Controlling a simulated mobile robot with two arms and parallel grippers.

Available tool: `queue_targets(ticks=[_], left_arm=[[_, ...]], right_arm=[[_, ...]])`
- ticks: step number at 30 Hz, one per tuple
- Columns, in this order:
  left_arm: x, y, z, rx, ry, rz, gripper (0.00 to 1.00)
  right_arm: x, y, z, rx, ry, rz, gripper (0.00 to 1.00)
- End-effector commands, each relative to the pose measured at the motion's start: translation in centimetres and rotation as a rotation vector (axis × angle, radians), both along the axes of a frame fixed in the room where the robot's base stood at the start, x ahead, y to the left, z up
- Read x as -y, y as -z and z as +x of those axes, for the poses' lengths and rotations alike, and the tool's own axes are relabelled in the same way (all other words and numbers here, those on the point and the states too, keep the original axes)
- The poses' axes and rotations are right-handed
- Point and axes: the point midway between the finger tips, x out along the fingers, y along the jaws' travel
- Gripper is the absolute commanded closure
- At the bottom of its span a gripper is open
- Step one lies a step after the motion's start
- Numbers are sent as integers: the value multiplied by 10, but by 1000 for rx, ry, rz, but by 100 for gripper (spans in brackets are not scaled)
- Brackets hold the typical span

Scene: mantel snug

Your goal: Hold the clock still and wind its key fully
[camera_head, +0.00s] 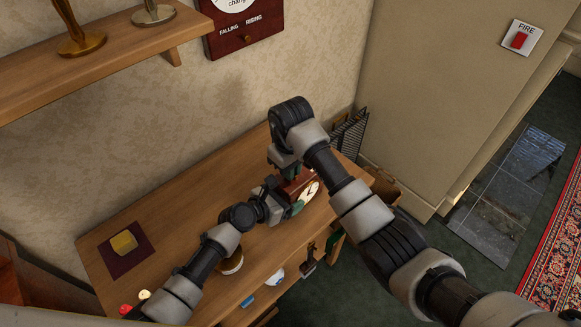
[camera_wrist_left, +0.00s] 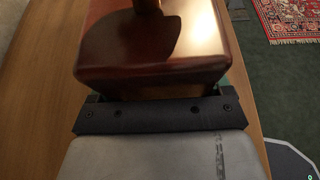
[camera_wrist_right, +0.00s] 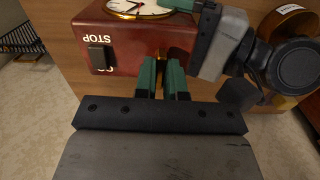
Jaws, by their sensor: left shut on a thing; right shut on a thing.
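The clock (camera_head: 304,187) is a red-brown wooden box with a white, gold-rimmed face, standing on the wooden table. In the right wrist view the clock (camera_wrist_right: 128,48) shows a black switch beside the word STOP. My left gripper (camera_head: 290,203) is shut on the clock's body from the left; in the left wrist view the glossy case (camera_wrist_left: 150,68) fills the space before the jaw. My right gripper (camera_head: 291,172) comes down from above behind the face.
A yellow block on a dark mat (camera_head: 117,252) lies at the table's left. A round wooden-sided item (camera_head: 231,262) is near the front edge, partly behind my left arm. A dark rack (camera_head: 348,135) stands past the table's right end. A shelf (camera_head: 110,55) overhangs at upper left.

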Motion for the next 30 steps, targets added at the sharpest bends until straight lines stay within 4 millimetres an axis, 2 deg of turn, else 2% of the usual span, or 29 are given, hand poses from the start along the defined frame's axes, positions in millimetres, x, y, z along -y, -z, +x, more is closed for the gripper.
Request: queue_targets(ticks=[6,7,11,12,23,30], left_arm=[[2,2,-3,-4,6,3,59],[2,2,-3,-4,6,3,59],[1,2,-3,-4,6,3,59],[1,2,-3,-4,5,3,59],[0,2,-2,-4,3,2,59],[-1,2,-1,-3,1,3,59]], right_arm=[[1,-2,3,11,3,1,100],[1,-2,3,11,4,1,85],[1,-2,2,8,3,1,65],[1,-1,2,7,2,0,64],[1,-1,2,8,-17,-2,64],[0,-3,3,16,-127,-7,64]])
